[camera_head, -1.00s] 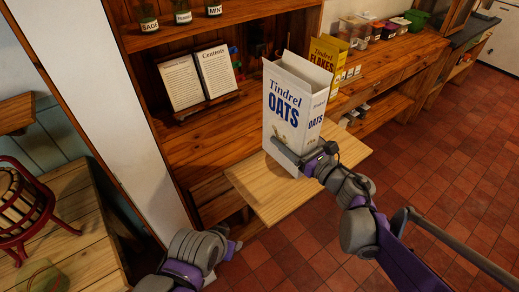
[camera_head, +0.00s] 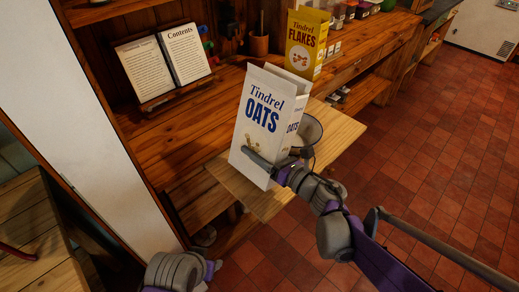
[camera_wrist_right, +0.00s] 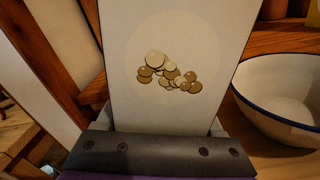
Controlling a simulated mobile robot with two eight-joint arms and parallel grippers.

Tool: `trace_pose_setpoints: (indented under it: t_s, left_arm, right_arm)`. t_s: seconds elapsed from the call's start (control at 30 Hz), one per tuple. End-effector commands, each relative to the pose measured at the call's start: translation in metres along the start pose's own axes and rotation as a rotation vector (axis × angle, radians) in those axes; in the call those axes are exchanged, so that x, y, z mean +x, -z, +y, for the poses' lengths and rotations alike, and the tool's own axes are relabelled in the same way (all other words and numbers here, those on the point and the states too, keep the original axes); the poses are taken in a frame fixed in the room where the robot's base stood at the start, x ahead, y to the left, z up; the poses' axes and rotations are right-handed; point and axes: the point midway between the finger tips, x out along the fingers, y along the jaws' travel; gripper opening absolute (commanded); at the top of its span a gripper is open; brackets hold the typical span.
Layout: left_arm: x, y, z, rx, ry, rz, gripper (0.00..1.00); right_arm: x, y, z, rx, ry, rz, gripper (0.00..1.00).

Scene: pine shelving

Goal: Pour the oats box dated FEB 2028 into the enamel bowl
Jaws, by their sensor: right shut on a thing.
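A white Tindrel Oats box (camera_head: 262,118) with blue lettering stands close to upright in my right gripper (camera_head: 272,168), its top open. The gripper is shut on the lower part of the box. In the right wrist view the box's printed face (camera_wrist_right: 175,60) fills the middle above the gripper (camera_wrist_right: 160,150). The white enamel bowl (camera_head: 309,131) with a dark blue rim is partly hidden behind the box; it also shows at the right of the wrist view (camera_wrist_right: 285,95). No date is readable on the box. My left gripper (camera_head: 212,268) is low at the bottom, its fingers unclear.
A pale pull-out board (camera_head: 345,125) lies under the bowl and box. A yellow Tindrel Flakes box (camera_head: 306,42) stands behind on the wooden counter. An open book (camera_head: 165,62) rests on a stand at the left. Red tiled floor is free at the right.

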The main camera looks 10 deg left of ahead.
Motion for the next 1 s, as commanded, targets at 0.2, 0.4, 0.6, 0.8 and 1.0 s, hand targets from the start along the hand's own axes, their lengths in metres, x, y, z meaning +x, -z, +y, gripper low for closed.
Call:
trace_pose_setpoints:
  t_s: [0.2, 0.4, 0.6, 0.8, 1.0]
  left_arm:
    - [-0.002, 0.002, 0.0, 0.0, 0.0, 0.001, 0.5]
    - [-0.001, 0.001, 0.0, 0.0, 0.0, 0.0, 0.5]
    - [0.0, 0.0, 0.0, 0.0, 0.0, 0.0, 0.5]
    - [0.0, 0.0, 0.0, 0.0, 0.0, 0.0, 0.5]
    - [0.0, 0.0, 0.0, 0.0, 0.0, 0.0, 0.5]
  right_arm:
    - [0.0, -0.002, 0.002, 0.002, -0.001, -0.001, 0.05]
    - [0.001, 0.003, 0.011, 0.062, -0.003, 0.0, 0.05]
    - [0.001, 0.005, 0.016, 0.112, -0.001, -0.001, 0.05]
    - [0.001, 0.005, 0.016, 0.117, 0.0, -0.001, 0.05]
    - [0.001, 0.006, 0.018, 0.123, -0.001, -0.001, 0.05]
